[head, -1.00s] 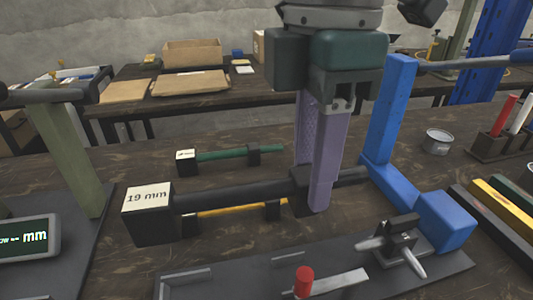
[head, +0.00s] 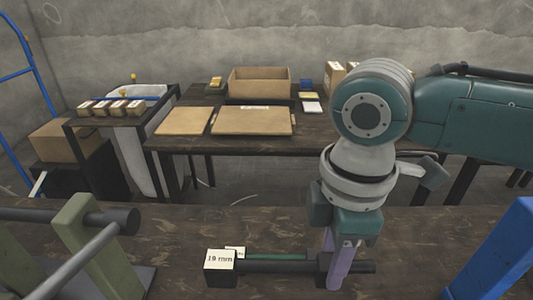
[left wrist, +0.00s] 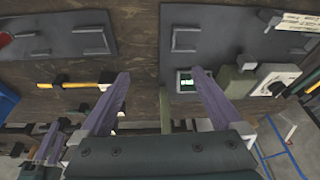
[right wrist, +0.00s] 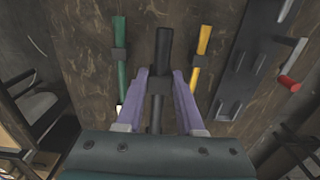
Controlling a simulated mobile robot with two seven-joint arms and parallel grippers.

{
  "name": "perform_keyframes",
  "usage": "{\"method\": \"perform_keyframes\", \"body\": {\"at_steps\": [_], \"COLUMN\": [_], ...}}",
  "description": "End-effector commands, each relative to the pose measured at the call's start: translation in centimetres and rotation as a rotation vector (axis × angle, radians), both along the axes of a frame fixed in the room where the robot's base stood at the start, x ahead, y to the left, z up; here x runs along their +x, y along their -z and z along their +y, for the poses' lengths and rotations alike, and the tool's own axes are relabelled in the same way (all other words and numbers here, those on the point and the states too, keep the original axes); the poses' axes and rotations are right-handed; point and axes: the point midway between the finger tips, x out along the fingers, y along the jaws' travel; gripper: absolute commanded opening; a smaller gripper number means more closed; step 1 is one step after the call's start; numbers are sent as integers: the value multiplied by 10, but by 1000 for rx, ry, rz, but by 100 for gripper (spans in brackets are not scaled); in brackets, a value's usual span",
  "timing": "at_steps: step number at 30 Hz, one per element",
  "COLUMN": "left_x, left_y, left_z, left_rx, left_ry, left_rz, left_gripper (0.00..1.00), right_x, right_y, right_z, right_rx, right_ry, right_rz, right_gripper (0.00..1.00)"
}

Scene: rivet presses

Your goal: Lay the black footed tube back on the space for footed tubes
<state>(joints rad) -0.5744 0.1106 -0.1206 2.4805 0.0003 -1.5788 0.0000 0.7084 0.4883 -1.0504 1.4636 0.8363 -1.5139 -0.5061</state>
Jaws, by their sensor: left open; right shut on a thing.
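The black footed tube (head: 285,267) shows low in the head view, with a block foot labelled 19 mm (head: 219,266) at its left end. My right gripper (head: 338,272) is shut on it, around the collar. In the right wrist view the tube (right wrist: 163,48) sits between the fingers, with a green footed tube (right wrist: 120,75) to its left and a yellow one (right wrist: 202,50) to its right. Whether the black tube touches the table is unclear. My left gripper (left wrist: 159,78) is open and empty in the left wrist view; the head view does not show it.
A green press frame (head: 85,235) stands at the left and a blue one (head: 505,250) at the right. Dark base plates (left wrist: 68,38) lie on the bench. A back table holds a cardboard box (head: 260,86) and flat cardboard. Bare bench top shows around the tubes.

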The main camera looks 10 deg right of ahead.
Motion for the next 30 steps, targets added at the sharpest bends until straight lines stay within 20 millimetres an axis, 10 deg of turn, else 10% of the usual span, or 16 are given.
{"method": "perform_keyframes", "body": {"at_steps": [17,30], "left_x": [-3,-3], "left_y": [-11,28], "left_z": [3,4], "left_rx": [12,14], "left_ry": [7,7], "left_rz": [9,9], "left_gripper": [100,100], "right_x": [-3,-3], "right_y": [3,56], "right_z": [-4,-4], "right_rx": [1,1], "right_ry": [7,7], "right_rz": [1,0], "right_gripper": [0,0]}}
